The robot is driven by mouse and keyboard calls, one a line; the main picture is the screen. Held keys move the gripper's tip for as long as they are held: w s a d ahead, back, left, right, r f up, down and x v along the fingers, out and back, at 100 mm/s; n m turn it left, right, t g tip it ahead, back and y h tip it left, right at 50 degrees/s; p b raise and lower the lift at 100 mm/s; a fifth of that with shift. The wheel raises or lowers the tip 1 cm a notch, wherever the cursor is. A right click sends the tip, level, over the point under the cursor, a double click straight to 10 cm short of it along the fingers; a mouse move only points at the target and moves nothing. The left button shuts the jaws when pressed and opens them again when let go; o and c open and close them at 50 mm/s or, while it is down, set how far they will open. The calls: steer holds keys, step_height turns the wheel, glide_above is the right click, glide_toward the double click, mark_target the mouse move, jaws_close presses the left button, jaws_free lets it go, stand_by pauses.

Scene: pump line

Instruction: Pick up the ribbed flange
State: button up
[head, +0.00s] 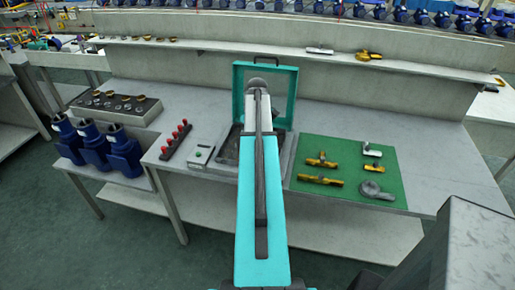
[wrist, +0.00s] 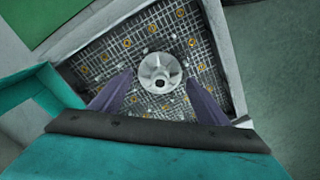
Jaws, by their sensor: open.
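A round pale grey part with radial ribs and a dark centre hole, which looks like the ribbed flange (wrist: 160,66), lies on a gridded floor inside a light-walled box (wrist: 228,50) in the wrist view. My gripper (wrist: 160,80) is open. Its two purple fingers reach in from either side below the flange in the picture, and no contact is visible. In the head view my arm reaches over the teal-framed box (head: 237,95), hiding the flange and my fingers.
A green mat (head: 335,155) with brass and grey fittings lies right of the box. Left are a white device (head: 201,155), a red-knobbed rack (head: 176,140), a dark parts tray (head: 115,107) and blue pumps (head: 93,147). The bench's right end is clear.

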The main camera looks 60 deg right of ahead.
steer(key=shift+f, duration=0.8)
steer(key=shift+c, duration=0.2)
steer(key=c, duration=0.9)
steer(key=shift+r, duration=0.1)
steer(key=shift+r+b, duration=0.65)
steer(key=shift+r, duration=0.95)
steer(key=s+a+b, duration=0.1)
steer(key=s+a, duration=0.1)
steer(key=s, duration=0.2)
steer(key=s+a+r+b, duration=0.1)
steer(key=s+a, duration=0.2)
steer(key=s, duration=0.2)
steer(key=s+a+b, duration=0.1)
steer(key=s+a, duration=0.2)
steer(key=s, duration=0.1)
steer(key=shift+s+a+r+b, duration=0.2)
steer(key=shift+s+r+b, duration=0.1)
steer(key=shift+s+r, duration=0.05)
steer(key=shift+r, duration=0.1)
steer(key=shift+r+p, duration=2.15)
steer(key=shift+r, duration=0.25)
